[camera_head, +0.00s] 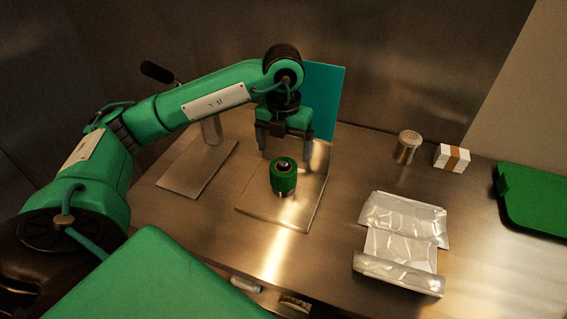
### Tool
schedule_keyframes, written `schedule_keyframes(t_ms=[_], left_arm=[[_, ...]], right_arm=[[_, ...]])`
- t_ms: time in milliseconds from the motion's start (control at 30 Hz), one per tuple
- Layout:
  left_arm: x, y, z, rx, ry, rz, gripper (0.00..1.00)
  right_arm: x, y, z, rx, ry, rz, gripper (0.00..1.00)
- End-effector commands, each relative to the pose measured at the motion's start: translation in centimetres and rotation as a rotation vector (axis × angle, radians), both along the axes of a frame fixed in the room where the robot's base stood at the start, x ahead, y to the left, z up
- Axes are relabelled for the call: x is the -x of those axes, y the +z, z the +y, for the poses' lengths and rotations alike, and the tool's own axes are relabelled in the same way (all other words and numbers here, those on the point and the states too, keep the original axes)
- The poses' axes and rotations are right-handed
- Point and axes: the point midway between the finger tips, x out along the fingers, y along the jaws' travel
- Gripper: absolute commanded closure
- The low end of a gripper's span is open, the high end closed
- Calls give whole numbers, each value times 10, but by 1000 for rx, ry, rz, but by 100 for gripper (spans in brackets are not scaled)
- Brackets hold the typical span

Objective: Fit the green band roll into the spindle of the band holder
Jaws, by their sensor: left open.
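The green band roll (284,182) stands upright on the band holder's metal base plate (255,212). It appears to sit around the spindle, whose dark, round top (284,165) shows in the roll's hole. A bright patch lies just under the roll, and I cannot tell whether it is spindle or reflection. The holder's teal back panel (325,95) rises behind it. My left gripper (285,145) is open and empty, pointing down just above and behind the roll, its fingers apart from it. The right gripper is not in view.
A metal stand with a plate (190,180) is left of the holder. To the right are crumpled foil (400,240), a metal shaker (407,147), a white banded stack (452,158) and a green board (540,200). Bare steel counter lies between the holder and foil.

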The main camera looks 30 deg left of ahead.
Motion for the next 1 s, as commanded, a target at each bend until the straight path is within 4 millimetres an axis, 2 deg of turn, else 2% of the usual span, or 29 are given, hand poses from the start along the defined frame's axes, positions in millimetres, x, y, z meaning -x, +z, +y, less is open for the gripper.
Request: schedule_keyframes(t_ms=[200, 333, 533, 1000], left_arm=[[0, 49, -1, 1, -1, -5, 11], [1, 62, 0, -1, 0, -3, 11], [1, 71, 0, -1, -1, -1, 11], [2, 72, -1, 0, -1, 0, 11]], right_arm=[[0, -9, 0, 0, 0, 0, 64], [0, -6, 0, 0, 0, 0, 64], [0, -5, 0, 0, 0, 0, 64], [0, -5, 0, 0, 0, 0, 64]])
